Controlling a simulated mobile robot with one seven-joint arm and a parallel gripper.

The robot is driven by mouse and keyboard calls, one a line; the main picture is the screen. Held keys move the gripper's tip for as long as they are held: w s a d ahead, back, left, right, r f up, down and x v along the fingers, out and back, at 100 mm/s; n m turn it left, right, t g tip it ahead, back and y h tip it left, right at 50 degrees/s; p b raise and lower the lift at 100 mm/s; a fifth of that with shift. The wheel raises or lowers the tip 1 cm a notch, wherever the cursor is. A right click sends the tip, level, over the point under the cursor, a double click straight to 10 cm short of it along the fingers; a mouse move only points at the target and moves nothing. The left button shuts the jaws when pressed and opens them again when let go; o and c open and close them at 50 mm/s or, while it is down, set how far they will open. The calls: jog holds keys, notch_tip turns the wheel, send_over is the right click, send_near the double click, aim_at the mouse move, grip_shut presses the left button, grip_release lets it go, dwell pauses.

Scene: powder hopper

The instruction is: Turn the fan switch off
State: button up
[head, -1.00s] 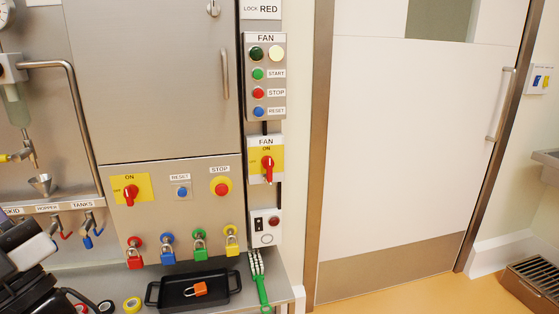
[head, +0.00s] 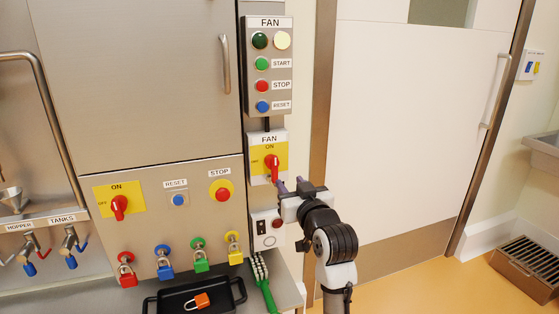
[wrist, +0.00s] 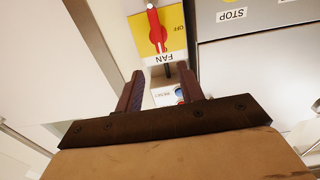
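The fan switch is a red rotary handle (head: 272,167) on a yellow plate (head: 283,160) marked ON at the top and OFF at the left, under a FAN label. The handle stands roughly upright, toward ON. In the wrist view, which is upside down, the red handle (wrist: 156,28) shows whole beyond the fingertips. My gripper (head: 291,184) is just right of and slightly below the switch in the head view. In the wrist view my gripper (wrist: 160,85) has its two fingers apart with nothing held between them. It appears not to touch the handle.
A fan button box (head: 268,70) hangs above the switch, and a small box (head: 265,232) is below it. A similar red switch (head: 119,206) is on the steel cabinet at left. Padlocks hang below; a black tray (head: 171,304) holds an orange padlock. The door side is open.

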aim_at(275, 164)
jog(key=p+x, duration=0.3)
jog(key=x, duration=1)
jog(key=shift+w, duration=0.3)
jog(key=shift+c, duration=0.5)
jog(key=c, duration=0.5)
jog(key=shift+a, duration=0.1)
